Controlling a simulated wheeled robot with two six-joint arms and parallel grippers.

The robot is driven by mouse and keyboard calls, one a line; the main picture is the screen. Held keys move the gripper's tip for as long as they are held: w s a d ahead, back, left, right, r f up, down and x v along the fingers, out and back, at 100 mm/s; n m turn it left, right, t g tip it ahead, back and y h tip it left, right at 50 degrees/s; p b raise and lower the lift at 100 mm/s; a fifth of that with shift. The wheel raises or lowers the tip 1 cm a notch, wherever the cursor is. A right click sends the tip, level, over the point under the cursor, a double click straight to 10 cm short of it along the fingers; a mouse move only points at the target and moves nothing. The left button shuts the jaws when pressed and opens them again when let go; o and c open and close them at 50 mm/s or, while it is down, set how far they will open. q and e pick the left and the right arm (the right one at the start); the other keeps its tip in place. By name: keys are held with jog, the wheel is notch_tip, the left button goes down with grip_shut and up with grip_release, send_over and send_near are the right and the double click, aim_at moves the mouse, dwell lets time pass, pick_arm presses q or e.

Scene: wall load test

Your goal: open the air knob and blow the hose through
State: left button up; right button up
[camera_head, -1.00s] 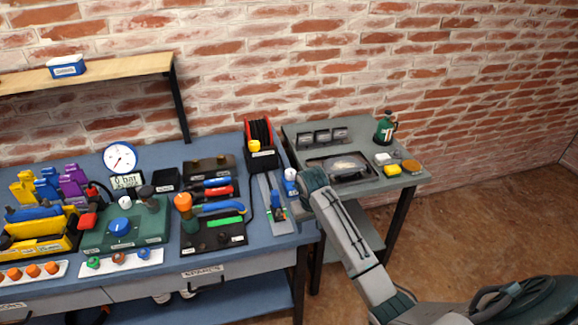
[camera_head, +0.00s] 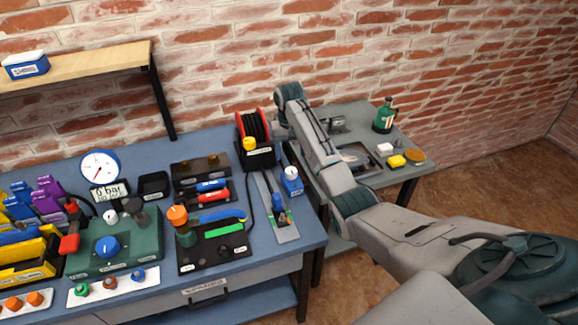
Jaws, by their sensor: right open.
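A hose reel (camera_head: 253,126) with red rims and dark hose stands at the back right of the blue bench, on a black base. A yellow knob-like piece (camera_head: 249,143) sits at its front. A green box (camera_head: 135,250) at the left carries a blue knob (camera_head: 107,246); I cannot tell which knob is the air knob. The round gauge (camera_head: 100,166) stands behind it over a display reading 0 bar. My right gripper (camera_head: 279,128) is open at the right side of the reel, small and partly hidden by my wrist; contact is unclear. My left gripper is out of view.
A black panel (camera_head: 207,258) with an orange knob and blue handle lies mid-bench. A blue-and-white container (camera_head: 291,181) stands near the right edge. A grey side table (camera_head: 408,183) holds a green bottle (camera_head: 384,115) and small blocks. A wooden shelf (camera_head: 85,72) hangs upper left.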

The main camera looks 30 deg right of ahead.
aim_at(291, 170)
notch_tip(291, 170, down, 5)
jog(key=shift+f+p, duration=0.1)
jog(key=shift+p, duration=0.45)
notch_tip(291, 170, down, 3)
jog(key=shift+r, duration=0.1)
jog(key=shift+f, duration=0.2)
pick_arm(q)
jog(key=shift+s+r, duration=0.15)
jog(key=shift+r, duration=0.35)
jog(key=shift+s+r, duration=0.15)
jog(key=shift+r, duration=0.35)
pick_arm(e)
jog(key=c, duration=1)
